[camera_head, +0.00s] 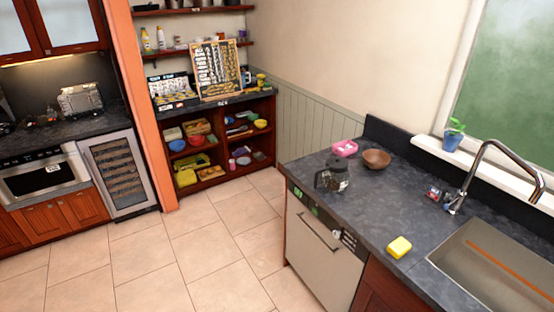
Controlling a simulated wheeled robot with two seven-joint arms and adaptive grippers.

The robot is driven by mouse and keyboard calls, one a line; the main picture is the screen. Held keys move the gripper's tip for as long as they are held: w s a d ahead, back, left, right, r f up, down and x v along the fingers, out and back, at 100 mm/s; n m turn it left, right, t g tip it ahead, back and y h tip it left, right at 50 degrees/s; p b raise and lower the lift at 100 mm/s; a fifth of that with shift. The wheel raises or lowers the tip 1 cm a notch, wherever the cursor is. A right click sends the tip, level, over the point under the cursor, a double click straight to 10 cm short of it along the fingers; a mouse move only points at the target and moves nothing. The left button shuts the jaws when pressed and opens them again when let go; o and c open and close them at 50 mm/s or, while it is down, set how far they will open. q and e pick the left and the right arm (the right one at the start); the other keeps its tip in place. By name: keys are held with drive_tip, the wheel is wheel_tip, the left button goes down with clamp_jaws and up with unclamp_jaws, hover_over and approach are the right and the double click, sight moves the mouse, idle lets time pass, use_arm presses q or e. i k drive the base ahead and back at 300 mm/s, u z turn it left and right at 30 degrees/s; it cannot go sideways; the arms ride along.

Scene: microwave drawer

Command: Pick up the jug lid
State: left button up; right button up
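A dark glass jug (332,179) stands upright on the dark counter (345,205), near its left end. A dark part that looks like its lid (337,163) shows at the top of the jug. It is too small to tell whether this is a separate lid or how it is seated. Neither of my grippers is in view.
A brown bowl (377,159) and a pink container (345,148) sit behind the jug. A yellow sponge (399,247) lies near the front edge, left of the sink (490,265) and tall faucet (500,155). A dishwasher (320,250) is below. The tiled floor (200,250) is clear.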

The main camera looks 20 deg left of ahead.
sight(335, 162)
drive_tip(key=u, duration=0.35)
drive_tip(key=i, duration=1.2)
drive_tip(key=u, duration=0.65)
